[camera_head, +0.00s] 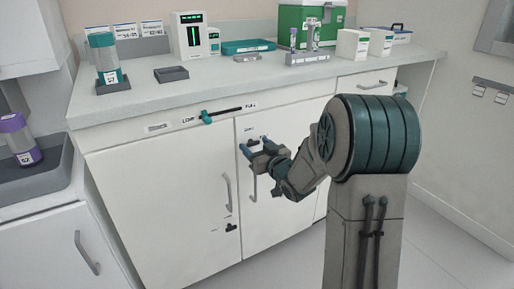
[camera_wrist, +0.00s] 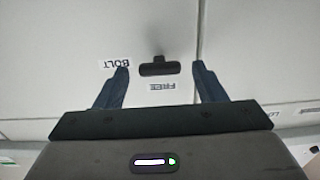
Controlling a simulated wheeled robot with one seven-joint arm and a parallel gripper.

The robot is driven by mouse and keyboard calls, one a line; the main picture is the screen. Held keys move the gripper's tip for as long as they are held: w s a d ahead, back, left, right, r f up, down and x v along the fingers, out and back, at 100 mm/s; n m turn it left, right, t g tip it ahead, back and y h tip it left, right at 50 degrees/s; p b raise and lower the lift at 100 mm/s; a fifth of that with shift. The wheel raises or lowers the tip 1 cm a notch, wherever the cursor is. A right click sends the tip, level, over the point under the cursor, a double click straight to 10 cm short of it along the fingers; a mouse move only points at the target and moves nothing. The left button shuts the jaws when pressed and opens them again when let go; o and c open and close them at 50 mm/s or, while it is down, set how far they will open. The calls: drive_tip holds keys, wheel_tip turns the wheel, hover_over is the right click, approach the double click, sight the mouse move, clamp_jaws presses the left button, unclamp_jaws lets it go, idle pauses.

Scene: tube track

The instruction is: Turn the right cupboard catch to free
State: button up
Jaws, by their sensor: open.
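The right cupboard catch (camera_wrist: 159,69) is a small dark bar on the white right door (camera_head: 281,126). In the wrist view it lies crosswise, with the upside-down label FREE (camera_wrist: 174,86) just below it and BOLT (camera_wrist: 115,63) to its left. My gripper (camera_wrist: 160,72) is open, one blue finger on each side of the catch with gaps between. In the head view my gripper (camera_head: 254,145) is in front of the upper left part of the right door and mostly hides the catch. Whether the fingertips touch the door cannot be told.
A grey handle (camera_head: 253,187) is on the right door below my gripper. The left door has a handle (camera_head: 227,192) and a dark catch (camera_head: 232,227) low down. A teal slider (camera_head: 206,117) is above. The counter (camera_head: 235,79) holds several boxes and instruments.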

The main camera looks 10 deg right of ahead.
drive_tip(key=c, duration=1)
drive_tip(key=shift+m, duration=0.3)
drive_tip(key=m+p, duration=0.2)
drive_tip(key=m, duration=0.1)
drive_tip(key=shift+d+r+m, duration=0.1)
drive_tip(key=shift+r+m, duration=0.05)
drive_tip(key=shift+m, duration=0.25)
drive_tip(key=m+p, duration=0.3)
drive_tip(key=m, duration=0.1)
drive_tip(key=shift+d+m, duration=0.1)
drive_tip(key=shift+m, duration=0.2)
drive_tip(key=m+p, duration=0.3)
drive_tip(key=m, duration=0.2)
drive_tip(key=shift+p, duration=0.4)
drive_tip(key=shift+f+m+p, duration=0.15)
drive_tip(key=shift+m+p, duration=0.45)
drive_tip(key=shift+m, duration=0.4)
drive_tip(key=shift+f+m+p, duration=0.1)
drive_tip(key=shift+m+p, duration=0.45)
drive_tip(key=shift+m, duration=0.45)
